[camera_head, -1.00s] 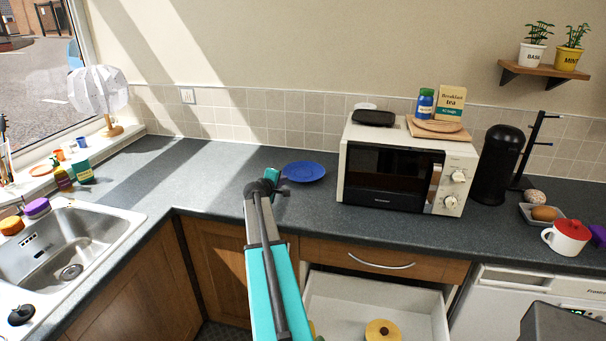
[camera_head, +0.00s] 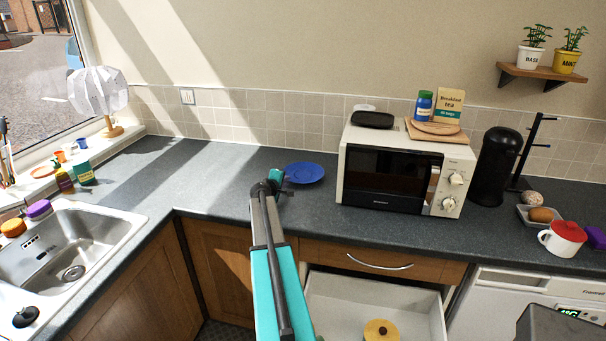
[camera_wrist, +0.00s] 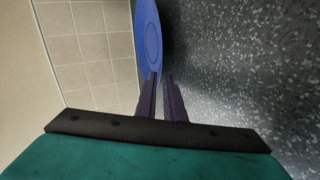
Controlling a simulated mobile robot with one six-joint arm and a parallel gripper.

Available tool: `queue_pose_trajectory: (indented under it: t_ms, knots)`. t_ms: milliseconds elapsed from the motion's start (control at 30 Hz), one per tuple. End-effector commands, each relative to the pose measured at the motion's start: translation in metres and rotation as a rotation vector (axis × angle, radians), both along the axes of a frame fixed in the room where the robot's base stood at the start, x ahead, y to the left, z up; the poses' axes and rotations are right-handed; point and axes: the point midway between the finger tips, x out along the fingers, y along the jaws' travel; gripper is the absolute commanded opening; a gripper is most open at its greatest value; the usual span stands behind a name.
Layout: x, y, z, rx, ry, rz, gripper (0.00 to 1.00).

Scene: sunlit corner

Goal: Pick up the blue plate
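The blue plate (camera_head: 304,173) lies on the dark counter, left of the microwave. My gripper (camera_head: 284,181) is at its left edge in the head view, with the fingers small and hard to make out. In the wrist view, the plate (camera_wrist: 148,38) is straight ahead of the fingers and partly cut off by the top of the picture. The gripper (camera_wrist: 160,78) is turned on its side there. Its two dark fingers stand a narrow gap apart, with their tips at the plate's near rim. The left finger overlaps the rim; I cannot tell whether they touch.
The microwave (camera_head: 390,180) stands close right of the plate. The tiled wall (camera_head: 270,122) is behind it. An open drawer (camera_head: 335,299) holding a yellow round object (camera_head: 381,330) juts out below the counter. The counter left of the gripper is clear up to the sink (camera_head: 65,250).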

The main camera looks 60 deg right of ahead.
Motion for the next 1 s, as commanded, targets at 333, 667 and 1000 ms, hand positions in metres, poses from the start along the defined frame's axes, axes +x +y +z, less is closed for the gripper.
queue_pose_trajectory:
  t_ms: [333,667,1000]
  knots:
    - [0.005,-0.016,-0.007,0.000,0.001,0.001,0.09]
    - [0.005,-0.016,-0.007,0.000,0.001,0.001,0.09]
    - [0.005,-0.015,-0.007,0.000,0.001,0.001,0.00]
